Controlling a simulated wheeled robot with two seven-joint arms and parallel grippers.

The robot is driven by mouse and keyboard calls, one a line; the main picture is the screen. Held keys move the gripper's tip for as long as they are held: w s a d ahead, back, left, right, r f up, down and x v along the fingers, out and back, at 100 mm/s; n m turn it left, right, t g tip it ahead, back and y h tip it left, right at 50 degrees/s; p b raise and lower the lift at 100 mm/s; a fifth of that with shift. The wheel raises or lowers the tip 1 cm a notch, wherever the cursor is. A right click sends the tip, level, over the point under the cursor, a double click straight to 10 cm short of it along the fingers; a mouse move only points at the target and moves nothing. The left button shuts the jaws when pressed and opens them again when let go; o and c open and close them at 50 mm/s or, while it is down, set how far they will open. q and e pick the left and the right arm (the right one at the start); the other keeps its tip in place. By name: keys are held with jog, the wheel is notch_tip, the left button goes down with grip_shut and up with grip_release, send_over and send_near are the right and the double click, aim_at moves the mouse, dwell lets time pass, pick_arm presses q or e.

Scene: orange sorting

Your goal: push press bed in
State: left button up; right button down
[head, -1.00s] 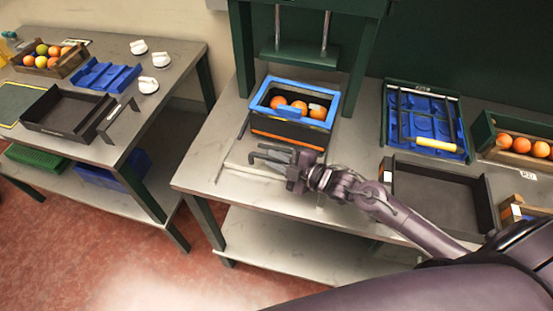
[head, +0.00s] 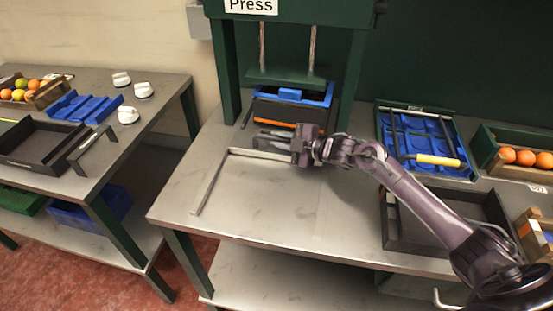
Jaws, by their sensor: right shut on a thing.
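The press (head: 290,77) is a dark green frame with a plate on two rods. The press bed carries a dark box (head: 285,108) with a blue rim and an orange strip low on its front. The box stands between the press legs, under and just in front of the plate. Its contents are mostly hidden now. My right gripper (head: 272,140) is in front of the box, fingers pointing left. It is shut on the front of the press bed (head: 256,131), though the grip itself is mostly hidden. My left gripper is not in view.
A grey rail (head: 208,183) lies on the bench in front of the press. To the right are a blue tray with a yellow-handled tool (head: 437,160), a black tray (head: 395,235) and a crate of oranges (head: 535,174). The front of the bench is clear.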

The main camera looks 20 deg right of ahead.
jog(key=shift+w+d+f, duration=0.2)
jog(key=shift+w+d, duration=0.05)
jog(key=shift+w, duration=0.05)
jog(key=shift+d+r, duration=0.1)
jog(key=shift+r, duration=0.15)
jog(key=c, duration=1.8)
grip_release()
jog(key=o, duration=0.4)
jog(key=shift+w+d+f, duration=0.1)
jog(key=shift+w+f, duration=0.05)
jog(key=shift+w, duration=0.15)
jog(key=shift+s, duration=0.1)
jog(key=shift+s, duration=0.1)
